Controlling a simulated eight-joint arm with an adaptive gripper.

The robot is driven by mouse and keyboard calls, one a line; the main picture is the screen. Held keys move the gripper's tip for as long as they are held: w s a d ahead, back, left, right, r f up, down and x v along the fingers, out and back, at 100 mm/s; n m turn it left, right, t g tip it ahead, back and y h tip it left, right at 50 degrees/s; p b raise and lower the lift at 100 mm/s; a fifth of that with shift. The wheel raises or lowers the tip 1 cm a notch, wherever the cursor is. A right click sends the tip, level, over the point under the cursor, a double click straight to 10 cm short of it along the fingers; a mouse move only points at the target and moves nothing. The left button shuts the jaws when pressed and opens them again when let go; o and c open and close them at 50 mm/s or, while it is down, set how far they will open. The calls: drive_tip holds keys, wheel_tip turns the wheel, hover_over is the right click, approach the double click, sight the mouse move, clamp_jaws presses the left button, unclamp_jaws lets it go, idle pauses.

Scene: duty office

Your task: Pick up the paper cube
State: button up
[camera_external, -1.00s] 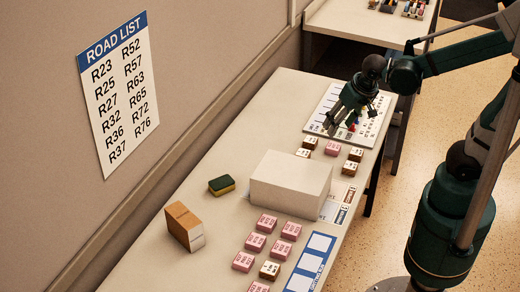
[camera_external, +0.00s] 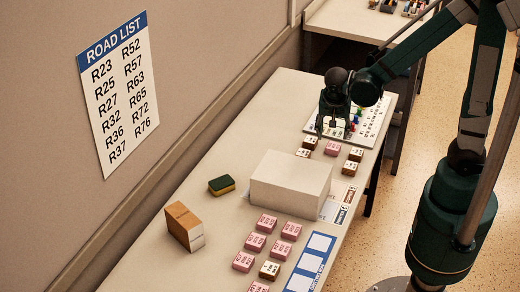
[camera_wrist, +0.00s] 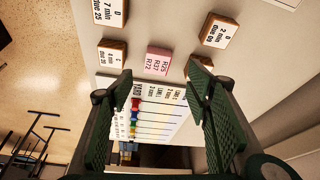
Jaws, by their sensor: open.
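The large plain white block (camera_external: 290,183), which looks like the paper cube, sits on the middle of the long table in the external view. Its sides look bare and nothing lies on top. My gripper (camera_external: 333,128) is above the far part of the table, beyond the block and apart from it. In the wrist view my gripper (camera_wrist: 160,74) is open, with its two green fingers spread and nothing held between them. I cannot clearly make out the white block in that view.
A pink tile (camera_external: 332,148) and several wooden tiles (camera_external: 355,154) lie between gripper and block; the pink tile (camera_wrist: 158,60) shows ahead of the fingers. More pink tiles (camera_external: 255,242), a sponge (camera_external: 221,185) and a brown box (camera_external: 184,226) lie nearer. The table's left side is mostly clear.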

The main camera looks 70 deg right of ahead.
sight(333, 146)
drive_tip(key=shift+w+d+f+m+g, duration=0.1)
drive_tip(key=shift+d+f+m+g, duration=0.15)
drive_tip(key=shift+f+m, duration=0.3)
drive_tip(key=shift+d+f+m+g, duration=0.15)
drive_tip(key=shift+d+f+m, duration=0.2)
drive_tip(key=shift+f+m, duration=0.2)
drive_tip(key=shift+x, duration=1.25)
drive_tip(key=shift+d+f, duration=0.1)
drive_tip(key=shift+b+x, duration=0.95)
drive_tip(key=shift+x, duration=1.55)
drive_tip(key=shift+d+h, duration=0.15)
drive_tip(key=shift+h, duration=0.15)
drive_tip(key=c, duration=1)
